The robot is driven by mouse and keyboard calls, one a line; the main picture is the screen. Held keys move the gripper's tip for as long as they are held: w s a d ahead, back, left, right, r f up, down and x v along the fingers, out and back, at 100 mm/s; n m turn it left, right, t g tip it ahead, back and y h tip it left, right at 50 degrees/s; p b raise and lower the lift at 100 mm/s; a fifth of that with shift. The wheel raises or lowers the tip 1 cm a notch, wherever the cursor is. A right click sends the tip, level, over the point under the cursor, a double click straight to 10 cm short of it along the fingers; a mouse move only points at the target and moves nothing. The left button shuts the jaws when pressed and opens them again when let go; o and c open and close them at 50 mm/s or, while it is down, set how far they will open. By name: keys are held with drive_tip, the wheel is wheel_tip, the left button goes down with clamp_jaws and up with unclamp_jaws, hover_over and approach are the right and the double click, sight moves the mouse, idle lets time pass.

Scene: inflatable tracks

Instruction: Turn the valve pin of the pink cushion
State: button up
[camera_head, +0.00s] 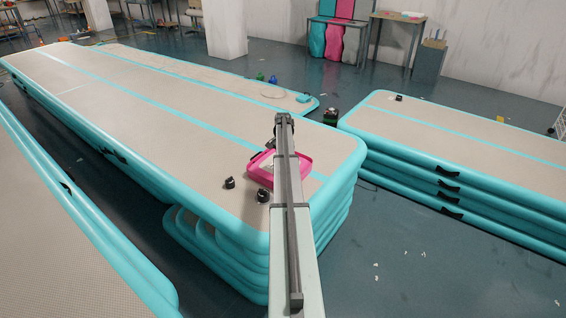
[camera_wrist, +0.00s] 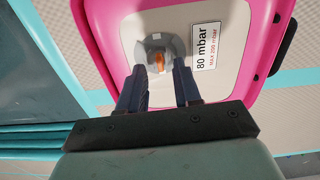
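The pink cushion (camera_head: 262,179) lies on the near end of the large beige and turquoise track, partly hidden by my arm in the head view. In the wrist view the cushion (camera_wrist: 104,32) has a pink rim, a pale top and a label (camera_wrist: 206,46) reading 80 mbar. Its round grey valve has an orange valve pin (camera_wrist: 159,61) in the middle. My gripper (camera_wrist: 159,70) is open, with one dark finger on each side of the valve's lower part. The pin shows between the fingertips; I cannot tell whether they touch the valve. The fingers are not clear in the head view.
A stacked track (camera_head: 450,150) stands to the right across a floor gap. Another track (camera_head: 50,220) lies at the left.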

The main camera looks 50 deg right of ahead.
wheel_tip(320, 180, up, 12)
idle(0.4)
idle(0.5)
